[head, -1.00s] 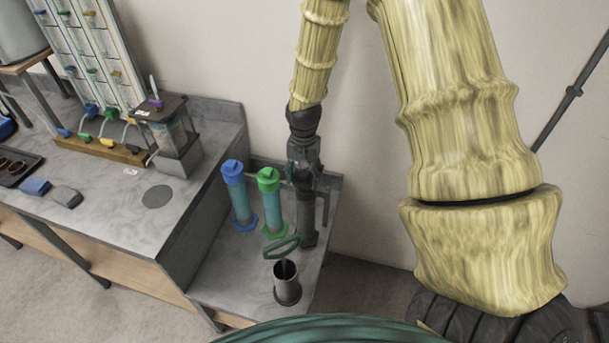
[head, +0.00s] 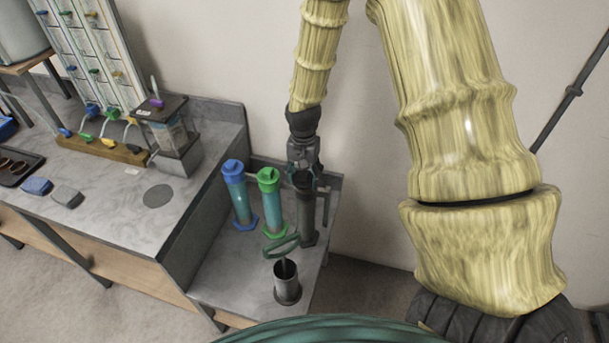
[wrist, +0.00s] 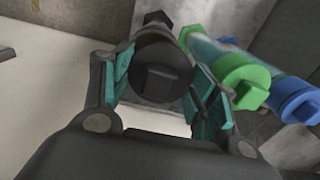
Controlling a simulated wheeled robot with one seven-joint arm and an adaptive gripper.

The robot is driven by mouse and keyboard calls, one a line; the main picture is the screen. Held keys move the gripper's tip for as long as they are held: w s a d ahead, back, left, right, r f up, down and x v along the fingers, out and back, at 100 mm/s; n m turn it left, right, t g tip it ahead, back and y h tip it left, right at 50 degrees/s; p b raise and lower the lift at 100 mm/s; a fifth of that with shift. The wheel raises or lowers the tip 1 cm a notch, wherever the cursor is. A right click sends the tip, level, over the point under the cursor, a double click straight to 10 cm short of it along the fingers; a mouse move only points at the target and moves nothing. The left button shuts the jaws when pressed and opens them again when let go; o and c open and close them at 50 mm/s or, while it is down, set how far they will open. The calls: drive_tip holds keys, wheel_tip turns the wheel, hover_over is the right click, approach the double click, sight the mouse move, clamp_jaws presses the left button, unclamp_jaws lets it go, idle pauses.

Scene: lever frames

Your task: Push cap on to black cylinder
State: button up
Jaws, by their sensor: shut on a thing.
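The black cylinder (head: 308,228) stands upright at the back right of the lower bench, beside a green-capped one. The black cap (wrist: 160,82), round with a square knob, sits at its top end in the wrist view. My gripper (head: 304,181) points down over that end. In the wrist view my gripper (wrist: 160,90) has its teal fingers on both sides of the cap and is shut on it. The cap hides most of the cylinder behind it, and I cannot tell whether any gap is left between them.
A green-capped cylinder (head: 272,205) and a blue-capped cylinder (head: 238,195) stand close to the left. An open grey cup (head: 287,287) with a green-handled tool stands in front. The higher bench (head: 125,220) is at left, and the wall is behind.

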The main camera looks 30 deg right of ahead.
drive_tip(key=shift+s+r+p, duration=0.2)
drive_tip(key=shift+s+p, duration=0.5)
drive_tip(key=shift+p, duration=0.15)
idle(1.8)
idle(0.4)
drive_tip(key=o, duration=1.3)
drive_tip(key=o, duration=0.4)
drive_tip(key=shift+r+p, duration=2.75)
drive_tip(key=shift+r, duration=0.75)
